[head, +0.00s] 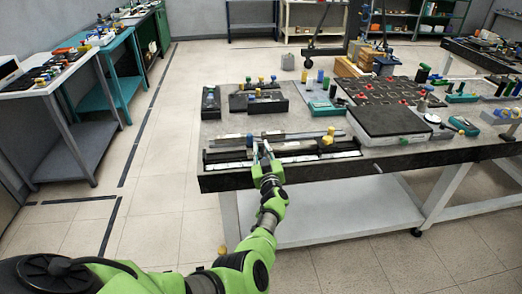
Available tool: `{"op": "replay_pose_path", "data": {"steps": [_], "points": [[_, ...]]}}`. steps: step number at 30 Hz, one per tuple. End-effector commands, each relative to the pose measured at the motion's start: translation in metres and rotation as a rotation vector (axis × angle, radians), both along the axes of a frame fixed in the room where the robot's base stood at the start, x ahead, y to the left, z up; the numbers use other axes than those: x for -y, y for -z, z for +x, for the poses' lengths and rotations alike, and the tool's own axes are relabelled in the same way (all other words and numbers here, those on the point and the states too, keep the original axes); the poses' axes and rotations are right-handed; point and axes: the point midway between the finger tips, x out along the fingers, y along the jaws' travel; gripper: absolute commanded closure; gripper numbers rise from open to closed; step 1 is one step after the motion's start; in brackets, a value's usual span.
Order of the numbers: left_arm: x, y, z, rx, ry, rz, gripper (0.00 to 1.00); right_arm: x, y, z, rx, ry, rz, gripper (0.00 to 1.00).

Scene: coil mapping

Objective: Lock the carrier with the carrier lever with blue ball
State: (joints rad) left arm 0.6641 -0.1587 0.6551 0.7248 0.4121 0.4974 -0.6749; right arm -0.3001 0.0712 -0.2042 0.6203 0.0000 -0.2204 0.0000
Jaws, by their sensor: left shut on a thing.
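The carrier fixture (222,156) is a long dark base with pale metal bars, lying along the front left edge of the table. A lever with a yellow ball (328,138) stands up near its right end. A small bluish knob (249,140) shows just left of my gripper's tips; it looks like the blue ball of the carrier lever, but it is too small to be sure. My left gripper (264,155) reaches over the front edge and is shut at the middle of the fixture. Its fingers hide what they hold, apparently the carrier lever. My right gripper is out of view.
Behind the fixture stand dark blocks with yellow and blue knobs (267,102). A black-topped box (388,121) and a dark board with red parts (378,91) lie to the right. Side tables (62,66) stand at the left. The floor between is clear.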

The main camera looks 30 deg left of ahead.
Motion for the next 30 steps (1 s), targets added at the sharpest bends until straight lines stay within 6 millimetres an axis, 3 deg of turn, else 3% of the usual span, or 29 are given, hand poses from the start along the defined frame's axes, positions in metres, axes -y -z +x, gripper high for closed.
{"op": "replay_pose_path", "data": {"steps": [11,12,13,30], "points": [[0.0018,-0.0018,0.0020,0.003,0.000,-0.004,1.00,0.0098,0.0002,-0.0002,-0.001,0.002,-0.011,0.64],[0.0017,-0.0019,0.0021,0.003,0.000,-0.004,0.80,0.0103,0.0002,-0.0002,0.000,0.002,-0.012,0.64],[0.0017,-0.0019,0.0020,0.004,0.000,-0.003,0.74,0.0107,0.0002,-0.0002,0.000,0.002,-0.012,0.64],[-0.0023,-0.0019,-0.0027,-0.001,0.073,0.005,0.74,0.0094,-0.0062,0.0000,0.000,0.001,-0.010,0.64]]}}
